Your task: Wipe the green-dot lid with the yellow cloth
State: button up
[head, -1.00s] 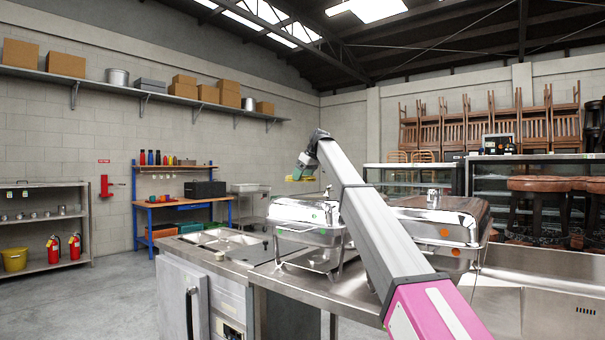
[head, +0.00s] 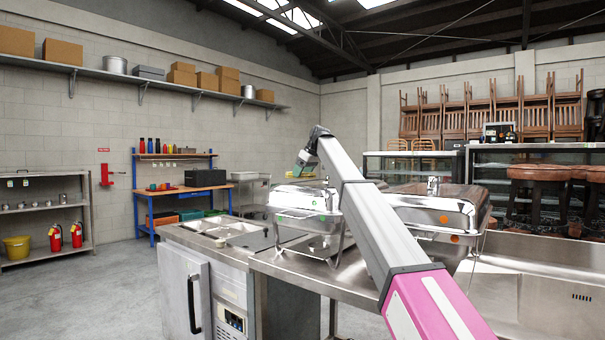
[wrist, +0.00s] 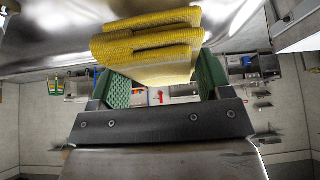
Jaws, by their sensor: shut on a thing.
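My gripper (wrist: 155,92) is shut on a folded yellow cloth (wrist: 150,45), which sticks out past the green fingers. That lid is shiny metal with green dots and covers the left chafing dish. In the wrist view a bright metal surface lies right beyond the cloth. I cannot tell whether the cloth touches the lid.
A second chafing dish with an orange-dot lid (head: 436,208) stands to the right, partly behind my arm. Both stand on a steel counter (head: 285,262). A steel unit with sunken wells (head: 228,236) adjoins on the left. Open floor lies further left.

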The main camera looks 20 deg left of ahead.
aim_at(309, 177)
jog(key=shift+f, duration=1.05)
jog(key=shift+d, duration=0.1)
dwell(0.3)
jog(key=shift+s+d, duration=0.35)
jog(key=shift+d, duration=0.45)
jog(key=shift+s+d, duration=0.3)
jog(key=shift+d, duration=0.45)
jog(key=shift+s+d+f, duration=0.1)
jog(key=shift+s+d, duration=0.25)
jog(key=shift+d, duration=0.45)
jog(key=shift+s+d, duration=0.35)
jog(key=shift+d, duration=0.5)
jog(key=shift+s+d+f, duration=0.1)
jog(key=shift+s+d, duration=0.25)
jog(key=shift+d, duration=0.45)
jog(key=shift+s+d+r, duration=0.1)
jog(key=shift+s+d, duration=0.25)
jog(key=shift+d, duration=0.45)
jog(key=shift+s+d+r, duration=0.1)
jog(key=shift+s+d, duration=0.2)
jog(key=shift+d, duration=0.45)
jog(key=shift+s+d, duration=0.35)
jog(key=shift+d, duration=0.45)
jog(key=shift+w+a, duration=0.1)
